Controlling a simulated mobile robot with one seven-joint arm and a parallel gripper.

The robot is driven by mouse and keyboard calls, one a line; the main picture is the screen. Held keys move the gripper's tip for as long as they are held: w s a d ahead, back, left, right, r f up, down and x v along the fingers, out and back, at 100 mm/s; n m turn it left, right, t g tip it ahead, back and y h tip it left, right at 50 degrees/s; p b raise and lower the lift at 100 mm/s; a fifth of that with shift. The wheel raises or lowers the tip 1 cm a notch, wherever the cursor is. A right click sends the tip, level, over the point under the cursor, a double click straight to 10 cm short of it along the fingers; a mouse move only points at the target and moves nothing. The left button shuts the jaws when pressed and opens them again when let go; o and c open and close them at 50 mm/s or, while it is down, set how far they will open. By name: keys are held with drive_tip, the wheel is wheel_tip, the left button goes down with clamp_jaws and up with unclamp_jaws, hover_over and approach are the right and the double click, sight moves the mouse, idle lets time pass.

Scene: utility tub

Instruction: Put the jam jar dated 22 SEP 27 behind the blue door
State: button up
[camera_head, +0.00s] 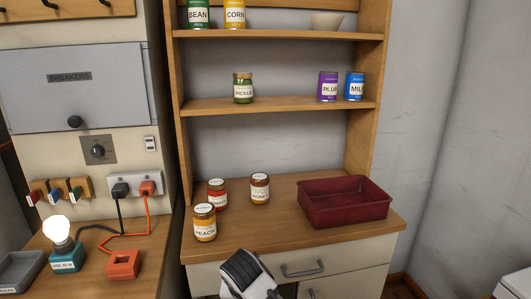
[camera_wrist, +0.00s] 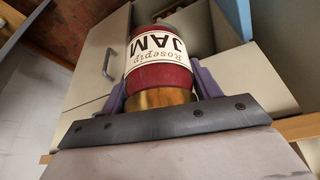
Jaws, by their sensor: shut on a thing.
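My gripper (camera_wrist: 163,88) is shut on a jam jar (camera_wrist: 160,75) in the wrist view. The jar has red contents, a gold lid towards the gripper and a white label reading JAM, upside down in this picture. No date on it can be read. In the head view my gripper (camera_head: 247,274) is at the bottom centre, in front of the cabinet drawers, and the held jar is hidden there. A blue panel edge (camera_wrist: 278,12) shows at the top right of the wrist view; I cannot tell if it is the blue door.
A second red jar (camera_head: 217,194), a peach jar (camera_head: 205,222) and a honey jar (camera_head: 260,189) stand on the counter. A dark red tub (camera_head: 344,203) sits to their right. Shelves above hold several cans and a pickle jar (camera_head: 243,89). A drawer handle (camera_head: 302,270) is near my gripper.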

drive_tip(key=shift+w+d+f+m+h, duration=0.5)
drive_tip(key=shift+w+d+f+m, duration=0.9)
drive_tip(key=shift+f, duration=5.05)
drive_tip(key=s+f+n, duration=0.1)
drive_tip(key=s+f, duration=0.3)
drive_tip(key=f, duration=0.4)
drive_tip(key=s+d+f+n+y, duration=0.1)
drive_tip(key=s+f+n, duration=0.1)
drive_tip(key=f, duration=0.6)
drive_tip(key=shift+s+d+n, duration=0.2)
drive_tip(key=shift+s+n, duration=0.1)
drive_tip(key=shift+s, duration=0.6)
drive_tip(key=shift+f, duration=0.2)
